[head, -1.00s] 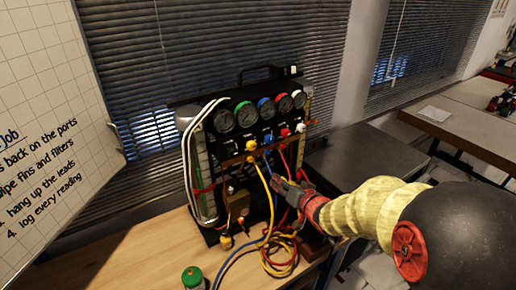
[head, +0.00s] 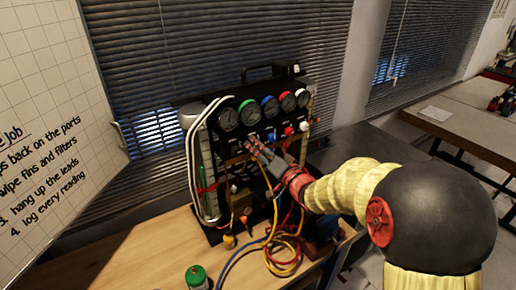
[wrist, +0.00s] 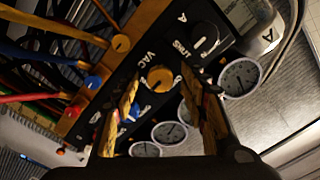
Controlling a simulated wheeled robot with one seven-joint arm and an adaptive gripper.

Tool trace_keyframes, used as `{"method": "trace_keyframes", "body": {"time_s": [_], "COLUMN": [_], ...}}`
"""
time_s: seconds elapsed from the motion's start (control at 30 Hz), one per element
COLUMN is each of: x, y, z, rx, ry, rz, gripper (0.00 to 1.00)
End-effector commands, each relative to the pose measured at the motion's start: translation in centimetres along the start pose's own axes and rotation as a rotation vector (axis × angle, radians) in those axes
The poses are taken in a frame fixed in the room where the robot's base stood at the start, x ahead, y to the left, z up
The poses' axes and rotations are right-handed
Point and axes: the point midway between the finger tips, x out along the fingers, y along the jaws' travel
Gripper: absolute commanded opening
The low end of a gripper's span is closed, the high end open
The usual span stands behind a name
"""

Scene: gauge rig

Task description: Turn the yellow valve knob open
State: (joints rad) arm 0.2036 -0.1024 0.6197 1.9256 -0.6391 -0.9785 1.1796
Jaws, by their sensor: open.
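The yellow valve knob (wrist: 160,78) sits on the black panel beside the letters "VAC" in the wrist view. My gripper (wrist: 159,84) is open, with one finger on each side of the knob in that view. I cannot tell whether the fingers touch it. In the head view my gripper (head: 252,143) is at the panel front, below the gauges, and the knob is hidden behind it. The gauge rig (head: 288,88) stands upright on the wooden bench.
A black knob (wrist: 205,40) is next to the yellow one, near the word "SHUT". Several round gauges (head: 228,119) line the top. Coloured hoses (head: 283,245) hang in front and coil on the bench (head: 150,262). A green-topped can (head: 196,276) stands at the front.

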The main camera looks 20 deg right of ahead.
Motion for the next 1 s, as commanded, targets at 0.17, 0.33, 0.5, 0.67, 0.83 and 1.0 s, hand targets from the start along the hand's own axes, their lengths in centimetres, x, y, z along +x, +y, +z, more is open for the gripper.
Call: {"method": "trace_keyframes", "body": {"time_s": [0.17, 0.33, 0.5, 0.67, 0.83, 1.0], "x": [0.61, 0.60, 0.59, 0.58, 0.58, 0.57], "y": [0.03, 0.02, 0.02, 0.02, 0.02, 0.03], "z": [0.01, -0.01, -0.01, -0.01, -0.01, -0.01], "rx": [0.000, -0.001, -0.001, -0.001, -0.001, -0.001], "ry": [0.000, 0.000, 0.000, 0.000, 0.000, 0.000], "rz": [0.001, 0.001, 0.001, 0.001, 0.001, 0.001], "gripper": [0.44, 0.44, 0.35, 0.26, 0.16, 0.07]}}
